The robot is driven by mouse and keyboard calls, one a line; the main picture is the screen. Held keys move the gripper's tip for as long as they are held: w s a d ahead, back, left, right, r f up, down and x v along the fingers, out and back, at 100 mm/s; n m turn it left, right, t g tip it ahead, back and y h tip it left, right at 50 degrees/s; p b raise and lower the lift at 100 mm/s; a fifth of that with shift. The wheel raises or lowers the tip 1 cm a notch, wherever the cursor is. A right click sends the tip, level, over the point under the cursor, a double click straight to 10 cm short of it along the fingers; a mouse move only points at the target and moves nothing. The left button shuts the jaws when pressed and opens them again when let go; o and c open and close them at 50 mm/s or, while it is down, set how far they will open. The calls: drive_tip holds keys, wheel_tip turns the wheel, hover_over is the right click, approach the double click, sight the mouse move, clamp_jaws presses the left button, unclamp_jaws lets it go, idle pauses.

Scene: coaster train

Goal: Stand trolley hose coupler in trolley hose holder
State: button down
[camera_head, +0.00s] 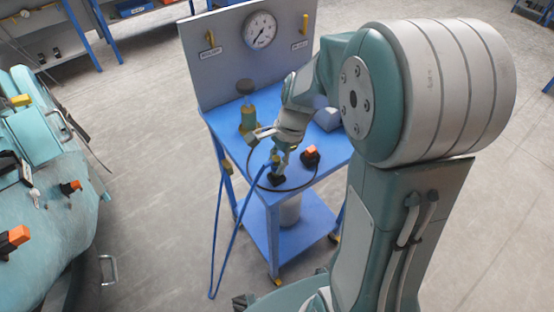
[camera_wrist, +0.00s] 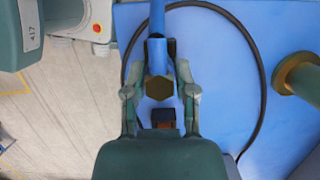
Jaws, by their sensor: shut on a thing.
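The trolley hose coupler (camera_wrist: 158,88) is a brass hexagonal end on a blue hose (camera_wrist: 157,20). My gripper (camera_wrist: 159,92) is shut on it, one finger on each side, above the blue trolley top. In the head view my gripper (camera_head: 278,166) is low over the near part of the trolley top. A small black block (camera_head: 277,180), possibly the hose holder, is just below it there. In the wrist view a dark block with a reddish-brown face (camera_wrist: 163,117) shows between the fingers behind the coupler. I cannot tell whether the coupler touches either block.
The blue trolley (camera_head: 297,200) has a back panel with a gauge (camera_head: 260,30). A brass valve (camera_head: 247,118) stands left of my arm, and an orange-and-black fitting (camera_head: 311,154) sits to the right. A black hose (camera_wrist: 250,45) loops over the top. A teal train car (camera_head: 40,190) is at left.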

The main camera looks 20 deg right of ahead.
drive_tip(key=shift+f, duration=0.7)
idle(0.3)
drive_tip(key=shift+c, duration=1.7)
unclamp_jaws()
drive_tip(key=shift+r, duration=0.1)
drive_tip(key=v, duration=1.1)
drive_tip(key=shift+d+r, duration=0.2)
drive_tip(key=shift+r, duration=0.15)
drive_tip(key=s+a+r+n+t+h, duration=0.1)
drive_tip(key=s+a+r+n+t, duration=0.1)
drive_tip(key=s+n, duration=0.5)
drive_tip(key=s+a+r+n+t+h, duration=0.1)
drive_tip(key=s+r+n+t+h, duration=0.1)
drive_tip(key=s+n, duration=0.6)
drive_tip(key=shift+a+r+t, duration=0.4)
drive_tip(key=shift+r+t, duration=0.25)
drive_tip(key=shift+t, duration=0.55)
